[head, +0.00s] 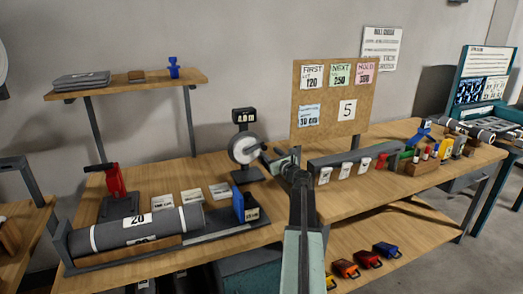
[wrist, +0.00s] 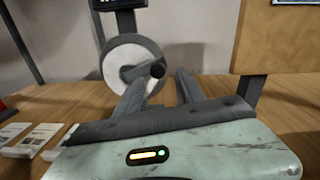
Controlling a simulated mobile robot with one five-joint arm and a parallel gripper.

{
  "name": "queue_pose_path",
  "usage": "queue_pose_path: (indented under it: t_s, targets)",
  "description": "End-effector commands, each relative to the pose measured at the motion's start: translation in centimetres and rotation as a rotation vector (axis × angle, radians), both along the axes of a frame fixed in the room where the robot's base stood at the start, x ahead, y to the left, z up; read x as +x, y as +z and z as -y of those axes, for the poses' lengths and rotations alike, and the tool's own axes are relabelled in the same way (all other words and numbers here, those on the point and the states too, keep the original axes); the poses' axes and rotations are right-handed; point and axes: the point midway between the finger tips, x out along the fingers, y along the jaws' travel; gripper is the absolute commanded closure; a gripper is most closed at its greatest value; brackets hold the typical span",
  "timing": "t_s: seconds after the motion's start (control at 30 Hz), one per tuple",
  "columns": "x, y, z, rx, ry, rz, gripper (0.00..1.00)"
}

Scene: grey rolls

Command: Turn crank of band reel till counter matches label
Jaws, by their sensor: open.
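The band reel (head: 243,150) is a pale disc on a dark stand, with a small black counter (head: 244,115) above it; its digits are too small to read surely. In the wrist view the reel (wrist: 118,55) stands beyond my fingers, and the counter (wrist: 118,4) is cut off by the top edge. The crank's dark round knob (wrist: 157,70) lies at the left finger's tip, partly between the fingers; I cannot tell if they touch. My gripper (head: 281,158) is open at the reel's right side, and its fingers (wrist: 167,80) are apart.
A cork board (head: 338,134) behind carries cards reading FIRST 120, NEXT 250, HOLD 300, 30 cm and 5. A grey roll (head: 105,238) lies front left, beside a red clamp (head: 115,181). A grey rack (head: 345,156) with tags stands right of my gripper.

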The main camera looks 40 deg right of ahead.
Motion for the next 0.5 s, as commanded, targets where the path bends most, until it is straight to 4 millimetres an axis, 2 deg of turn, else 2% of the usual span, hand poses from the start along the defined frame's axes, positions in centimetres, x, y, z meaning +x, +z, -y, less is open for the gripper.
queue_pose_path:
  t_s: [0.1, 0.23, 0.33, 0.5]
  targets:
    - [2.6, 0.0, 0.7, -0.001, 0.005, 0.0, 0.54]
    - [4.9, 0.0, 1.4, -0.001, 0.006, 0.0, 0.54]
    - [5.8, 0.0, 1.5, -0.001, 0.008, -0.001, 0.54]
    - [5.9, 0.0, 1.4, -0.001, 0.008, -0.001, 0.54]
